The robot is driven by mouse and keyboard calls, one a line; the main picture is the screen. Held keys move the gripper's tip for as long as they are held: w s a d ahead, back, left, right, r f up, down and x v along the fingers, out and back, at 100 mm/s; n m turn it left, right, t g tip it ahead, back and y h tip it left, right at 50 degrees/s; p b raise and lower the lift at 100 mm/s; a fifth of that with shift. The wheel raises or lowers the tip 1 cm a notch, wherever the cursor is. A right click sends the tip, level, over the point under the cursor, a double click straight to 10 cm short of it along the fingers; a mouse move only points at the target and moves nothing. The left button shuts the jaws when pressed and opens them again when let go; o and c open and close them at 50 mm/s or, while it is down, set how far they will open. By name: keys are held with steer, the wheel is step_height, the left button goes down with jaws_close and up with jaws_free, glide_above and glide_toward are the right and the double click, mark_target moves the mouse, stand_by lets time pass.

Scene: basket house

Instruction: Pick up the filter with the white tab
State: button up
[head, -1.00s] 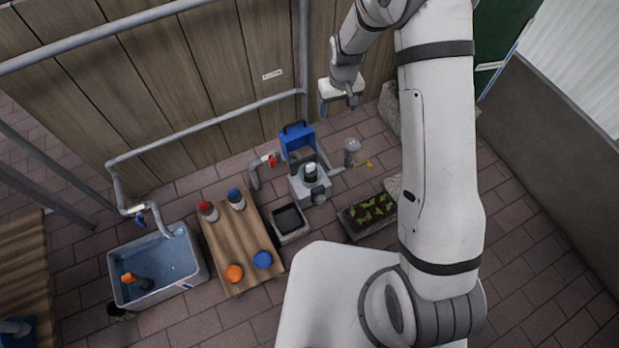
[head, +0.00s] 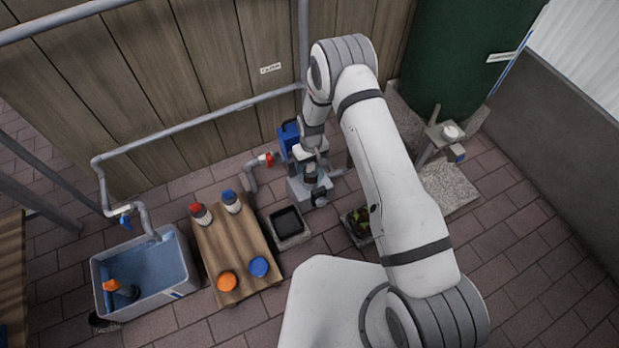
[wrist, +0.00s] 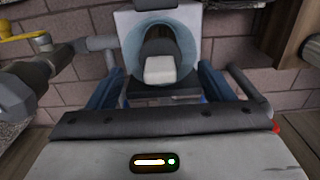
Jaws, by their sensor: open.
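The filter with the white tab (wrist: 160,70) sits inside the round opening of a pale grey housing (wrist: 205,25) in the wrist view. The tab faces my gripper and the dark opening surrounds it. The housing also shows in the head view (head: 297,190), beside the wooden board. My gripper (head: 312,163) is at the housing, over its opening, and hides most of the filter in the head view. The gripper is open and holds nothing.
A blue panel (head: 288,137) stands behind the housing, with a red-handled pipe valve (head: 266,159) to its left. A black-topped tray (head: 288,222), a board (head: 240,245) with several capped items, and a water basin (head: 150,268) lie left. A planter (head: 357,226) is right.

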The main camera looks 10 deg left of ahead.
mark_target(311, 174)
step_height(311, 174, down, 3)
steer(key=shift+f+b, duration=0.1)
steer(key=shift+b, duration=0.25)
steer(key=c, duration=1.4)
